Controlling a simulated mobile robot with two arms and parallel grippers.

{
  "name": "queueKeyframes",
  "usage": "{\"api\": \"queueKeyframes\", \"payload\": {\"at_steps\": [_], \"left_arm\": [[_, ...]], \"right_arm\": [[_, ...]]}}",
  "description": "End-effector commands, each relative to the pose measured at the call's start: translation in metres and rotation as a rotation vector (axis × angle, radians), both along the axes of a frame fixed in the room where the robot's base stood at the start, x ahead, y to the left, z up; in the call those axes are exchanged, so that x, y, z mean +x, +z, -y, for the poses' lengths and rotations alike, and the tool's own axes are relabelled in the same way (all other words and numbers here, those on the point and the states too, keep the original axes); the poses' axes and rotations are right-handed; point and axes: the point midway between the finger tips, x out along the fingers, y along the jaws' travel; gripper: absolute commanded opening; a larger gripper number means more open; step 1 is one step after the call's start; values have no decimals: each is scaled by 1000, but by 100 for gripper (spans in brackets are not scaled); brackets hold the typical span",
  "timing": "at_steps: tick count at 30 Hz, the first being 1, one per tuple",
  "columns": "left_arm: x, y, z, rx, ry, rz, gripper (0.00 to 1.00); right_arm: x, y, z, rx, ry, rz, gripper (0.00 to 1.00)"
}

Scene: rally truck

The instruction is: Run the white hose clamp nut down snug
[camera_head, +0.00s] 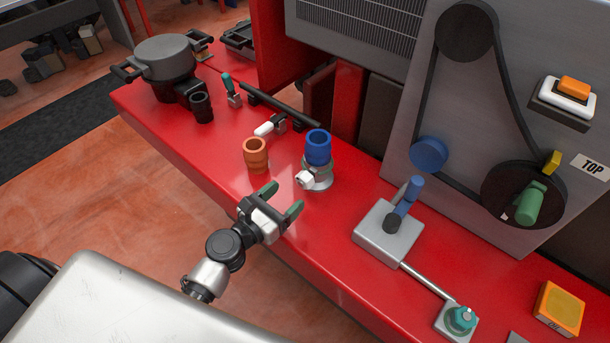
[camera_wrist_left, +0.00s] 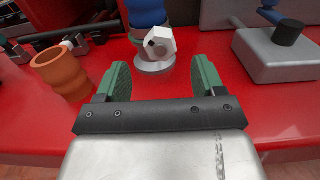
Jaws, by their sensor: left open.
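The white hose clamp nut (camera_head: 305,180) sits on the near left side of a grey clamp base (camera_head: 320,178) under a blue hose (camera_head: 318,147). In the left wrist view the white nut (camera_wrist_left: 162,42) shows ahead, slightly above the gap between the fingers. My left gripper (camera_head: 279,203) is open and empty, with green finger pads, in front of the clamp and apart from the nut. It also shows in the left wrist view (camera_wrist_left: 163,80). My right gripper is not in view.
An orange cup-shaped hose piece (camera_head: 256,155) stands left of the clamp. A grey box with a blue lever (camera_head: 390,232) stands to the right. A grey panel with a belt (camera_head: 500,110) rises behind. The red bench (camera_head: 300,245) is bare at its front edge.

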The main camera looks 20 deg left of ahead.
Motion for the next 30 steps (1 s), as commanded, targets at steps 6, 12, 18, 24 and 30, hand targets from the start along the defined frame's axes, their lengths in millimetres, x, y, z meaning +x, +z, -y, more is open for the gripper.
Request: {"api": "queueKeyframes", "payload": {"at_steps": [6, 12, 18, 24, 30], "left_arm": [[41, 3, 15, -1, 0, 2, 69], [63, 1, 23, 3, 0, 1, 69], [69, 0, 26, 4, -1, 0, 69], [69, 0, 26, 4, -1, 0, 67], [69, 0, 26, 4, -2, 0, 37]], "right_arm": [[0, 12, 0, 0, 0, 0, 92], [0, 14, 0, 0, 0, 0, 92], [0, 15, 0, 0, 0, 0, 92], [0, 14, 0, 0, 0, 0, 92], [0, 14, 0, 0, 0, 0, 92]]}}
